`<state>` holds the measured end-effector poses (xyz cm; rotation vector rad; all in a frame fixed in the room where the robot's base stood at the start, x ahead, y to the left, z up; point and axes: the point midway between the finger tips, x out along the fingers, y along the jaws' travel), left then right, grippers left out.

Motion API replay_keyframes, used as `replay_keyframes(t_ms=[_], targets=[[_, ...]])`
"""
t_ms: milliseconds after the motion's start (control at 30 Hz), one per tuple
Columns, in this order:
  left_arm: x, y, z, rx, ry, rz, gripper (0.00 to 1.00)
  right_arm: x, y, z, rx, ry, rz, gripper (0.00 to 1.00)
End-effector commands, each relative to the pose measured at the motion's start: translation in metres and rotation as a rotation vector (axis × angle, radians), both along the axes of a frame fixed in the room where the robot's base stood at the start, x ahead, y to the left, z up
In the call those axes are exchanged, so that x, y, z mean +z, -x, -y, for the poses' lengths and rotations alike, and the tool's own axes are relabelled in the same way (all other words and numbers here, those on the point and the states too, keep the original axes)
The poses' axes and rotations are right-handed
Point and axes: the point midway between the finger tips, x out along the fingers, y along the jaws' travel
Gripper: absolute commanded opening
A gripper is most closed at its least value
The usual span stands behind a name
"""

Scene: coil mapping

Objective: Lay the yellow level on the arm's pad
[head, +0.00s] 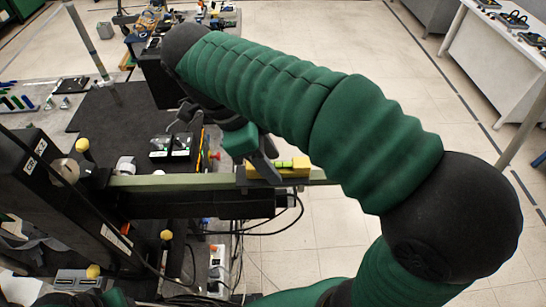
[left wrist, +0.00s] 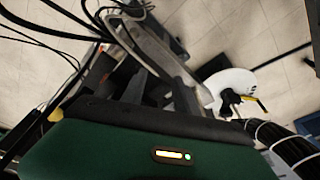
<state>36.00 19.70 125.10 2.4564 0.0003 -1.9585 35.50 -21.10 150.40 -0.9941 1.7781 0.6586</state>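The yellow level (head: 299,167), with a greenish vial, is at the right part of a long pale-green-topped beam (head: 180,182). I cannot tell if it rests on the beam or is held just above it. My right gripper (head: 272,163) reaches down at the level, one dark finger in front of it and one behind. Whether the fingers press on it is unclear. My left gripper (left wrist: 158,92) shows in the left wrist view with its dark fingers apart and nothing between them. The level cannot be made out in that view.
Loose black cables (head: 285,222) hang below the beam. A dark mat (head: 105,112) with small devices lies at the left. A white bench (head: 505,55) stands at the far right. Open tiled floor lies between. A white rounded object (left wrist: 232,85) shows in the left wrist view.

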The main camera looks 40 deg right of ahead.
Motion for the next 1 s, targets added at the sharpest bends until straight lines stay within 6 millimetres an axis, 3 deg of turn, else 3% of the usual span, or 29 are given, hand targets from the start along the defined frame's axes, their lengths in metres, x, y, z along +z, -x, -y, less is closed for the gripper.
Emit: replay_keyframes(t_ms=[467,567,767,833,1000], targets=[[0.000,0.000,0.000,0.000,0.000,0.000,0.36,0.005,-0.002,-0.001,0.000,-0.004,0.000,0.47],[-0.006,0.000,0.000,0.000,0.000,0.000,0.36,0.019,-0.006,-0.007,0.001,-0.004,0.002,0.47],[-0.011,0.000,0.000,0.000,0.000,0.000,0.36,0.065,-0.016,-0.023,0.002,-0.003,0.002,0.47],[0.014,0.001,0.000,0.000,0.000,-0.002,0.36,0.094,-0.018,-0.029,0.003,-0.003,-0.001,0.47],[0.036,0.000,0.000,0.000,0.000,0.001,0.36,0.113,-0.023,-0.037,0.001,-0.002,-0.002,0.47]])
